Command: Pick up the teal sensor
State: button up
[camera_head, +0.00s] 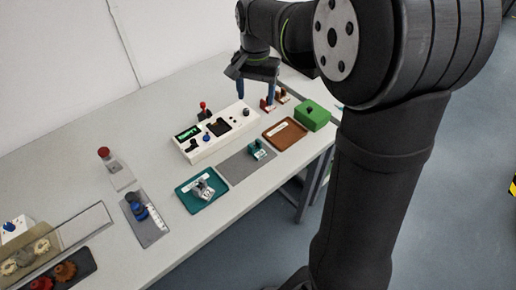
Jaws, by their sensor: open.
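A small teal object (258,150), which looks like the teal sensor, sits on a grey mat (236,168) near the table's front edge. Its fine detail is too small to make out. My gripper (256,92) points down with its two blue fingers spread apart and nothing visible between them. In the picture it is above and behind the white control box, apart from the teal object. A teal tray (186,199) to the left of the grey mat holds a pale grey-and-teal part (203,188).
A white control box (207,146) with a red-topped lever stands behind the mat. A brown tray (285,134) and a green box (312,115) are to the right. A blue part (139,210) on another mat, a red button (103,153) and gears (65,271) are left.

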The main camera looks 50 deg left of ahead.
notch_tip(320, 180, down, 2)
jog(key=f+n, duration=0.1)
jog(key=n, duration=1.1)
send_over(256, 150)
notch_tip(256, 150, down, 14)
jog(key=shift+s+a+r, duration=0.1)
jog(key=shift+a+r, duration=0.05)
jog(key=shift+r, duration=0.05)
jog(key=shift+d+f, duration=0.15)
jog(key=shift+f, duration=1.2)
jog(key=shift+d+f, duration=0.1)
jog(key=shift+f, duration=1.25)
jog(key=c, duration=1)
jog(key=shift+c, duration=0.3)
jog(key=shift+r, duration=0.1)
